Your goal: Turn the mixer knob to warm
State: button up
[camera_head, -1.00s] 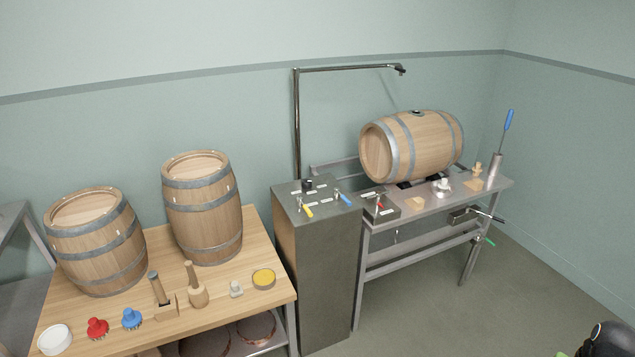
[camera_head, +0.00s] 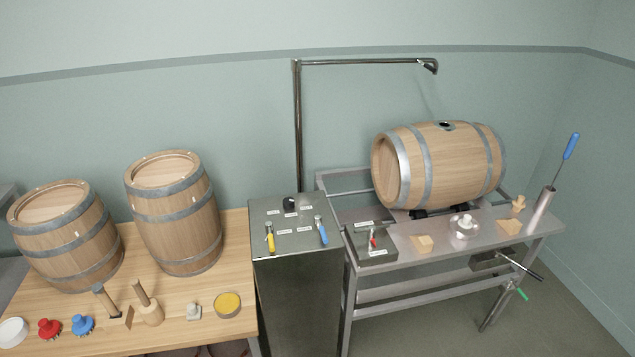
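The likely mixer knob is a small black knob (camera_head: 290,203) on top of the grey steel cabinet (camera_head: 300,300), between the wooden table and the steel rack. Small white labels lie around it, too small to read, so I cannot tell its setting. In front of it on the same top are a yellow-handled lever (camera_head: 270,239) and a blue-handled lever (camera_head: 321,231). My gripper is not in view.
A pipe (camera_head: 298,125) rises behind the cabinet and reaches right over a barrel (camera_head: 440,165) on the rack. A grey box with a red lever (camera_head: 373,241) sits right of the cabinet. The wooden table (camera_head: 150,300) at left holds two barrels, brushes and mallets.

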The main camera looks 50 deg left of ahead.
aim_at(288, 202)
jog(key=z, duration=0.05)
jog(key=i, duration=1.45)
jog(key=u, duration=0.45)
jog(key=k, duration=0.1)
jog(key=u, duration=3.45)
jog(key=i, duration=1.65)
jog(key=u, duration=0.05)
